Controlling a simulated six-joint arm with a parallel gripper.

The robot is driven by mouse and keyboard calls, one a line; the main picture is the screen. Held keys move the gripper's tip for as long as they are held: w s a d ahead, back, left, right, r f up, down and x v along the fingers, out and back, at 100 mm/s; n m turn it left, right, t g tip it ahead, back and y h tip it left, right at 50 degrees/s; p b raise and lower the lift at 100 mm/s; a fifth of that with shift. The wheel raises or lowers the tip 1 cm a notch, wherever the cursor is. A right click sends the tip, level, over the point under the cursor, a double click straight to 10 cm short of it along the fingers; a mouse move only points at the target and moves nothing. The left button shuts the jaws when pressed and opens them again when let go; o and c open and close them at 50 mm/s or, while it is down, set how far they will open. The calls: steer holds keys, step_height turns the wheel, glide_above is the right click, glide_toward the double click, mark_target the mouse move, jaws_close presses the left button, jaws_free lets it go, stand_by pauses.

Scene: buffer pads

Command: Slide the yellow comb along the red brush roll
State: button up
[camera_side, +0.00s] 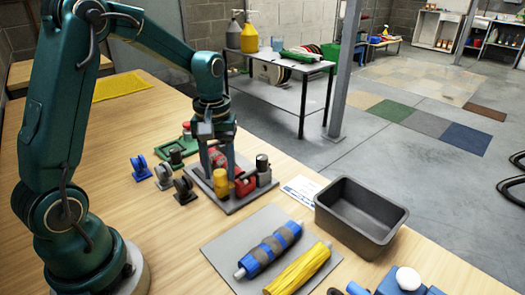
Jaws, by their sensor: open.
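My gripper (217,172) points down over a grey plate (231,208) with its fingers apart. Red parts (244,186) show between and beside the fingers, partly hidden; I cannot tell if they are the red brush roll. A small yellow cylinder (221,183) stands on the plate close to the fingertips; contact is unclear. I cannot make out a clear yellow comb. A yellow ribbed roll (298,270) lies on a grey mat (223,247) in front, beside a blue roll with grey bands (269,250).
An empty dark grey bin (398,211) stands right of the mat. Small blue, grey and dark wheel brackets (163,176) and a green frame (171,153) lie left of the plate. Blue parts (400,281) sit at the front right edge. The table's left middle is clear.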

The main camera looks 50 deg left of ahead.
jaws_close()
stand_by(1.3)
